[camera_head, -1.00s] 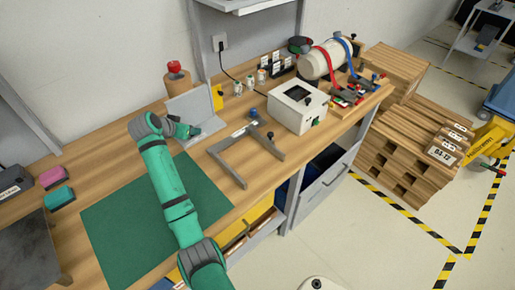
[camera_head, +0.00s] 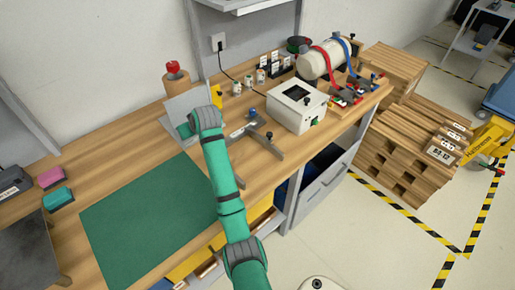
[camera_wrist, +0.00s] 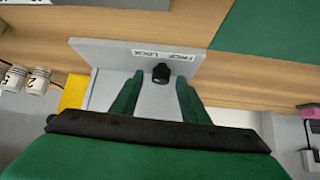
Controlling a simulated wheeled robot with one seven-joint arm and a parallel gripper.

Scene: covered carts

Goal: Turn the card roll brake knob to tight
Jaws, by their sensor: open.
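A brown card roll (camera_head: 177,83) with a red knob (camera_head: 172,67) on top stands at the back of the bench in the head view. In front of it is an upright grey metal plate (camera_head: 190,101). The wrist view shows a grey plate (camera_wrist: 115,62) with a small black knob (camera_wrist: 160,73) and a label (camera_wrist: 166,52) that seems to read FREE and LOCK. My gripper (camera_wrist: 158,90) is open, its green fingers pointing toward the black knob, one on each side. I cannot tell how close they are in depth. In the head view my wrist hides most of the gripper (camera_head: 184,130).
White spools (camera_head: 249,82) stand behind. A yellow piece (camera_wrist: 75,92) is beside the plate. The green mat (camera_head: 140,215) is clear.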

